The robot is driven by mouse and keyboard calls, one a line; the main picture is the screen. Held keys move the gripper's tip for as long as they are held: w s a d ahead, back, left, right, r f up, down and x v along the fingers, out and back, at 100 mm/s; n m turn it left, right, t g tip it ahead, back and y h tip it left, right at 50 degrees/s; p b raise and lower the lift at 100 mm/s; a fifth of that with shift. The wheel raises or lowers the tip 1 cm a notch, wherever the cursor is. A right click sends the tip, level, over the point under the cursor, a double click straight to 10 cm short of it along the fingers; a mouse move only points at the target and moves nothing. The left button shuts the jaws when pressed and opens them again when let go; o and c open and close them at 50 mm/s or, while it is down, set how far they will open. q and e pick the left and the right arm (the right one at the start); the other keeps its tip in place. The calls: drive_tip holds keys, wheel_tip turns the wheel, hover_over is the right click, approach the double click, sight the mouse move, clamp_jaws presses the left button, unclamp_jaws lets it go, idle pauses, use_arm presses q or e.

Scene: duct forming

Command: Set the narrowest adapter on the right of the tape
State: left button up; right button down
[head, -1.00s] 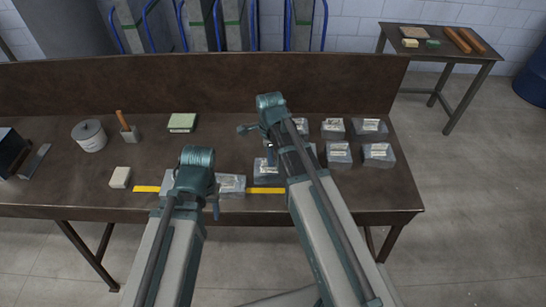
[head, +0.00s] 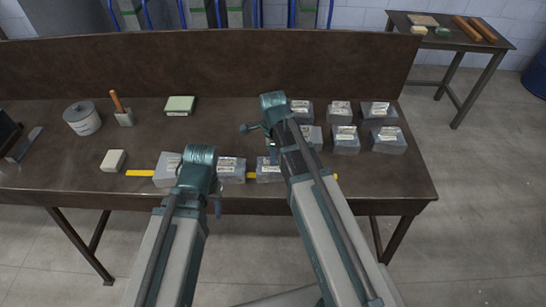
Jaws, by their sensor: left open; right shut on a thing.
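My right gripper (head: 271,152) is shut on a grey block-like adapter (head: 268,173) with a pale label, at the yellow tape (head: 141,173); my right arm hides its right side. I cannot tell whether it touches the table. To its left, a labelled adapter (head: 231,172) sits on the tape, and another (head: 166,171) sits further left, partly behind my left arm. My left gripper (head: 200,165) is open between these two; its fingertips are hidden. The tape shows again just right of my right arm. Which adapter is narrowest is hard to tell.
Several more adapters (head: 346,141) stand in two rows at the table's right. A back panel (head: 200,70) closes the table's rear.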

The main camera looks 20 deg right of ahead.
idle(0.4)
drive_tip(key=c, duration=0.9)
unclamp_jaws()
wheel_tip(320, 180, up, 14)
drive_tip(key=p, duration=1.4)
drive_tip(key=shift+f, duration=0.15)
